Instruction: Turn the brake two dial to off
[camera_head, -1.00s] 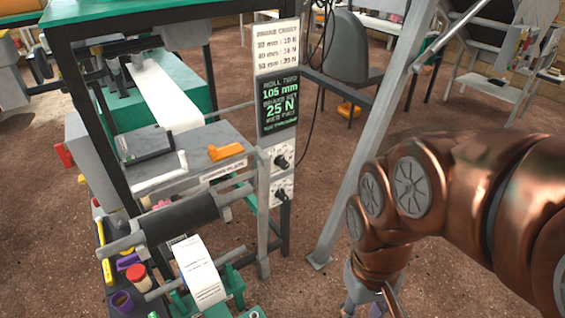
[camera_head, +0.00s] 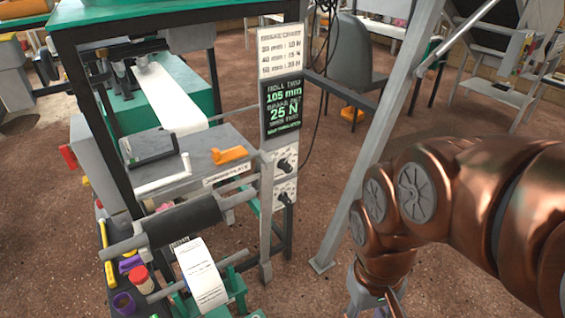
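Two black dials sit one above the other on white plates on the machine's right post: an upper dial (camera_head: 285,164) and a lower dial (camera_head: 286,197). Their labels are too small to read, so I cannot tell which is brake two or how each is set. Above them a dark display (camera_head: 281,108) shows "105 mm" and "25 N". My gripper (camera_head: 386,304) is at the bottom edge, right of and below the dials and apart from them. Its fingers are mostly cut off, so its opening is not clear.
A black roller (camera_head: 178,220) and a printed paper strip (camera_head: 202,275) are left of the dials. An orange object (camera_head: 231,155) lies on the grey table. A slanted grey strut (camera_head: 362,165) stands between the dials and my arm. Brown floor is clear around its foot.

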